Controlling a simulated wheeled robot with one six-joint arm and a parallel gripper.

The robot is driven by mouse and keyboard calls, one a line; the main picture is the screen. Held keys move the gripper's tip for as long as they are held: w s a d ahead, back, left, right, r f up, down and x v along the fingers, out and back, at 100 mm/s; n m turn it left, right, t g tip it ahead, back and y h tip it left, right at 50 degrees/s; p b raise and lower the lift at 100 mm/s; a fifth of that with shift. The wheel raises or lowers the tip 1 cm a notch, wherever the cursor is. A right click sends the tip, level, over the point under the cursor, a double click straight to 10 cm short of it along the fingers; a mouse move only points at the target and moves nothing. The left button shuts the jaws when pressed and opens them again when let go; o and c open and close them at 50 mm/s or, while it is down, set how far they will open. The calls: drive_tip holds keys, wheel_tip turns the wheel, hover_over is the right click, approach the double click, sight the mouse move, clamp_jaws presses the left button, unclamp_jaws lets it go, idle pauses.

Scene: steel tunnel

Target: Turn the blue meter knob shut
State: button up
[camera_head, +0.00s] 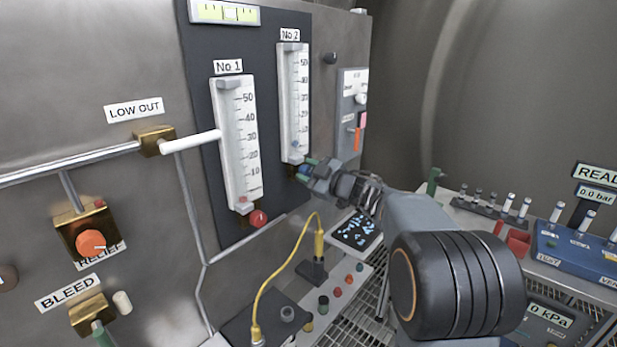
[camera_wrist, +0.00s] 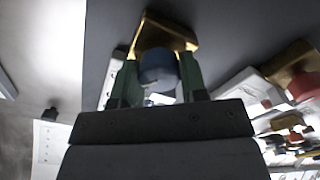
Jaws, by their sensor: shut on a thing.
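The blue meter knob (camera_wrist: 157,66) sits on a brass block (camera_wrist: 165,30) in the wrist view, between the two green fingers of my gripper (camera_wrist: 160,78). The fingers are closed on its sides. In the head view my gripper (camera_head: 309,169) reaches the foot of the No.2 meter (camera_head: 295,100), and only a small bit of the blue knob (camera_head: 302,174) shows; the fingers hide the rest. The knob's exact turn angle cannot be told.
The No.1 meter (camera_head: 239,145) with a red knob (camera_head: 259,218) stands to the left. Below are a yellow cable (camera_head: 285,270) and a black tray with blue pieces (camera_head: 356,231). A bench with a blue box (camera_head: 575,252) stands at the right.

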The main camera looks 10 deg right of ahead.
drive_tip(key=shift+n, duration=0.5)
drive_tip(key=o, duration=0.9)
drive_tip(key=b+v, duration=0.2)
drive_tip(key=v, duration=1.1)
drive_tip(key=shift+s+d, duration=0.2)
drive_tip(key=shift+s, duration=0.2)
